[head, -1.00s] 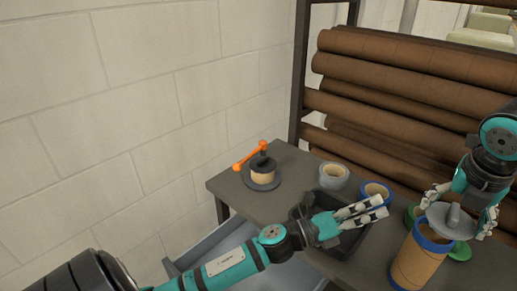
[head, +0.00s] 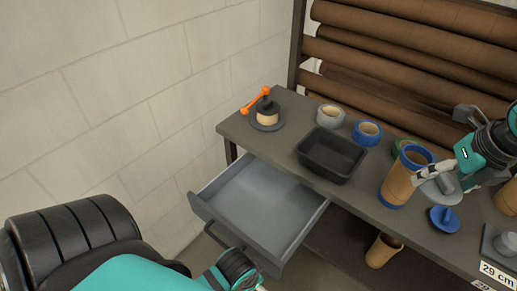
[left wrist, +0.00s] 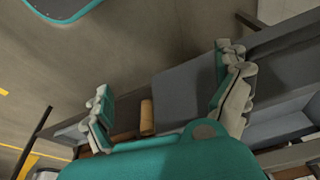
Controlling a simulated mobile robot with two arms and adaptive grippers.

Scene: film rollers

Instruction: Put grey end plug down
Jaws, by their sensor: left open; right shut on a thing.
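The grey end plug (head: 441,190), a disc with a knob, is in my right gripper (head: 437,178). That gripper is shut on it, over the bench (head: 362,192), just right of the cardboard tube with blue rims (head: 398,184). The tube stands upright with its top open. I cannot tell whether the plug touches the bench. A blue end plug (head: 444,219) lies on the bench just below the grey one. My left gripper is out of the head view, with its arm at the bottom. In the left wrist view my left gripper (left wrist: 168,105) is open and empty.
A black tray (head: 317,172) stands mid-bench, with grey (head: 330,115) and blue (head: 367,131) rolls behind it. An orange-handled device (head: 265,110) stands at the left end. A grey drawer (head: 250,205) is open below. Another tube (head: 383,250) is under the bench.

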